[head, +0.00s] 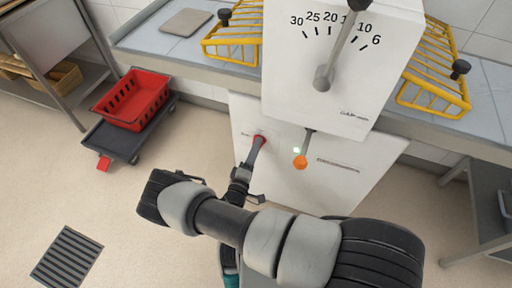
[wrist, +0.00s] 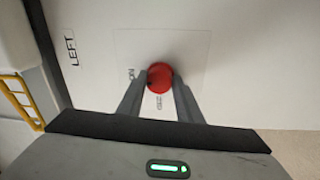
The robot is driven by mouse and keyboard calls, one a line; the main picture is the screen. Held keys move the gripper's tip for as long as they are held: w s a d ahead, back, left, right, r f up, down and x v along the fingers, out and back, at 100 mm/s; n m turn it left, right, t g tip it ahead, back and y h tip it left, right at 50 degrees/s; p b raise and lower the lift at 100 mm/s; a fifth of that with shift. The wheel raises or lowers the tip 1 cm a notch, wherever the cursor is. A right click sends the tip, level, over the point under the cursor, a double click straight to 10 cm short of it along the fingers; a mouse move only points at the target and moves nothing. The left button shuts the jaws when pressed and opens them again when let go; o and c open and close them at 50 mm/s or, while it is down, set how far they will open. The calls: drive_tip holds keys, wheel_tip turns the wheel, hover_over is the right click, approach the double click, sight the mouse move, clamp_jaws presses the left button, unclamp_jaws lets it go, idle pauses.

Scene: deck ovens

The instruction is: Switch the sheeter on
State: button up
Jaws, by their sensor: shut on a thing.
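The sheeter (head: 330,70) is a white machine with a thickness dial and a grey lever on its upper housing. A red knob (head: 259,138) sits on its lower front panel, at the left. My gripper (head: 256,146) reaches it from below and is shut on it. In the wrist view the red knob (wrist: 160,76) is between my two fingertips, with "ON" printed by its left side and partly hidden lettering below it. A "LEFT" label is on the panel further left.
An orange ball-ended lever (head: 300,162) hangs close to the right of my gripper. Yellow wire guards (head: 232,45) flank the housing above the worktop. A red crate (head: 132,100) stands on a dark dolly (head: 112,140) at the left. The floor at lower left is clear around a drain grate (head: 66,257).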

drive_tip(key=shift+m, duration=0.3)
drive_tip(key=o, duration=1)
drive_tip(key=shift+o, duration=0.2)
drive_tip(key=p+v, duration=0.1)
drive_tip(key=v, duration=1.6)
drive_tip(key=shift+s, duration=0.25)
drive_tip(key=shift+a, duration=0.1)
